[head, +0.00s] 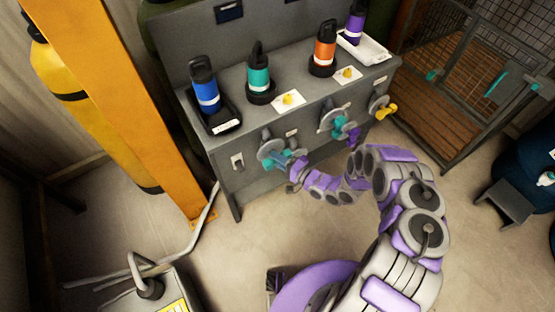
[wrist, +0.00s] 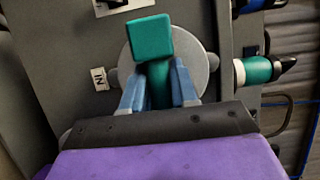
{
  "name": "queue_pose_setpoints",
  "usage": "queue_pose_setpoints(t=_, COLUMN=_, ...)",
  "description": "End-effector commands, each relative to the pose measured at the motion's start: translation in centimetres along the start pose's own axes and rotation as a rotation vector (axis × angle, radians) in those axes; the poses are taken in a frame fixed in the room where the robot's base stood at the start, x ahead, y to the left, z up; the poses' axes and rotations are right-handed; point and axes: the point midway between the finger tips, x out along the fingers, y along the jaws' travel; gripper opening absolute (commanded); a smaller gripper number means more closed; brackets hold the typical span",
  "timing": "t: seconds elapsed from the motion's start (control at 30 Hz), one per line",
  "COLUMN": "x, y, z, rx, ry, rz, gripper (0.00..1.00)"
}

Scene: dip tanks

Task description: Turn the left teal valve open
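The left teal valve (head: 268,150) sits on the front of the grey bench, on a round grey disc. My gripper (head: 284,162) is at this valve. In the wrist view, the valve's teal handle (wrist: 151,38) has a square end and a stem running down between the blue fingers of my gripper (wrist: 158,88). The fingers lie close along both sides of the stem and appear shut on it. The lower stem is hidden behind my gripper. A second teal valve (head: 338,123) is further right on the same front.
A yellow valve (head: 386,110) is at the bench's right end. Blue, teal, orange and purple bottles stand on top of the bench (head: 222,150). An orange post (head: 130,100) rises on the left. A wire cage (head: 465,75) stands at right. Open floor lies before the bench.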

Motion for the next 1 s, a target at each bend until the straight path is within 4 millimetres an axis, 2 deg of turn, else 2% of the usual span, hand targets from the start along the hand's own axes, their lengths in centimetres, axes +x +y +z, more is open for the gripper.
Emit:
queue_pose_setpoints(t=0.03, x=-0.03, y=0.11, z=0.02, rx=0.001, ry=0.000, rz=0.003, gripper=0.17)
queue_pose_setpoints(t=0.23, x=-0.04, y=0.18, z=0.01, rx=0.002, ry=0.001, rz=0.004, gripper=0.00)
queue_pose_setpoints(t=0.57, x=-0.01, y=0.21, z=0.05, rx=-0.039, ry=0.000, rz=0.024, gripper=0.00)
queue_pose_setpoints(t=1.0, x=-0.09, y=0.18, z=0.11, rx=-0.340, ry=-0.004, rz=0.156, gripper=0.00)
